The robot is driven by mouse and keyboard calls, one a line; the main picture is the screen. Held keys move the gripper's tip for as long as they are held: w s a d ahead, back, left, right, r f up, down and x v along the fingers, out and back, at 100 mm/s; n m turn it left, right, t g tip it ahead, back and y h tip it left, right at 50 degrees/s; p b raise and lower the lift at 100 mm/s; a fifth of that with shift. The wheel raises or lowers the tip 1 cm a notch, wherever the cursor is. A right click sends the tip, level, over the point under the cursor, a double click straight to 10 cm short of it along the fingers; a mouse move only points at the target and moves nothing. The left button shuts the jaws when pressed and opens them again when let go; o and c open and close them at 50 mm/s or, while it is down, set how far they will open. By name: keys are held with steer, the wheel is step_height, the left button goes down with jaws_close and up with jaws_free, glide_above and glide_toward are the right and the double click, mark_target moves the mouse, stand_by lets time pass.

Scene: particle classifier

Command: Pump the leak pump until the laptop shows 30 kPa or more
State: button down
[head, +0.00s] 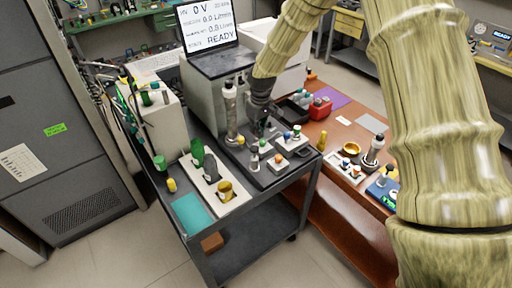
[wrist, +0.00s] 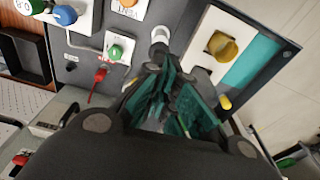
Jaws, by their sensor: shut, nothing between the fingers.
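The laptop (head: 208,28) stands open on a grey box at the back of the cart. Its screen reads 0 V on top, two small rows that look like 0.0 values, and READY. I cannot tell for certain which fitting is the leak pump; an upright silver cylinder (head: 231,108) stands just left of my gripper (head: 264,118). My gripper is low over the cart's dark panel. In the wrist view, my gripper (wrist: 172,80) has its teal fingers shut and empty, near a pale round post (wrist: 160,36). The fingers hide part of the panel.
A white plate with a yellow ring (head: 225,190) and green pieces lies at the cart's front left, by a teal mat (head: 192,214). White boxes with coloured knobs (head: 291,138) sit right of my gripper. A brown table (head: 338,132) stands beside the cart.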

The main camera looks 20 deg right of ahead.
mark_target(256, 148)
steer(key=shift+f, duration=0.1)
steer(key=shift+w+a+f+b, duration=0.15)
steer(key=shift+f+b, duration=0.9)
steer(key=shift+f, duration=0.65)
steer(key=shift+w+d+f+b, duration=0.15)
steer(key=shift+f+b, duration=0.85)
steer(key=shift+f, duration=0.65)
steer(key=shift+a, duration=0.1)
steer(key=shift+f, duration=0.1)
